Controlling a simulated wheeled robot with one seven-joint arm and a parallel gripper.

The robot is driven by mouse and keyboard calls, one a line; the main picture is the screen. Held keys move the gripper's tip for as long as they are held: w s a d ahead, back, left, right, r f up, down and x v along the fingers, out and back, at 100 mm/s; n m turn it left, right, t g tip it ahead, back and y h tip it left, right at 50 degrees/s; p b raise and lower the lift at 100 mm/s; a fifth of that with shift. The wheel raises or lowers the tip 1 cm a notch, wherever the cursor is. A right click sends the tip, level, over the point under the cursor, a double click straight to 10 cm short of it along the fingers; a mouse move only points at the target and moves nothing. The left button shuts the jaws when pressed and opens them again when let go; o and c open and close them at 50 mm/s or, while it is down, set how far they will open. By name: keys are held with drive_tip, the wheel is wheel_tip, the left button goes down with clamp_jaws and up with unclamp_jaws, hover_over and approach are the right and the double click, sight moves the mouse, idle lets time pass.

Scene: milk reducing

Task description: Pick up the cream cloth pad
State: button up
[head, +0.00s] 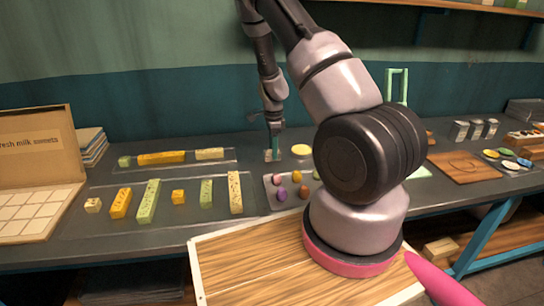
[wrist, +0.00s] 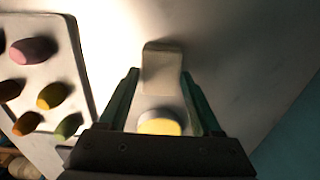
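The cream cloth pad (wrist: 162,68) is a small, pale, rounded block in the wrist view, lying at the fingertips of my gripper (wrist: 160,75). One teal finger is on each side of it, and narrow gaps seem to show between pad and fingers. In the head view my gripper (head: 273,146) points down at the dark counter, with the pale pad (head: 268,156) low at its tips and partly covered. My gripper is open; I cannot tell whether a finger touches the pad.
A yellow-topped round dish (wrist: 160,122) is close by, right of the gripper in the head view (head: 301,150). A tray (wrist: 83,62) of colourful oval pieces lies nearer my body. A tray of long bars (head: 140,210) is to the left.

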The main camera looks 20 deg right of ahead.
drive_tip(key=c, duration=0.8)
wheel_tip(320, 180, up, 10)
drive_tip(key=o, duration=0.8)
drive_tip(key=c, duration=0.7)
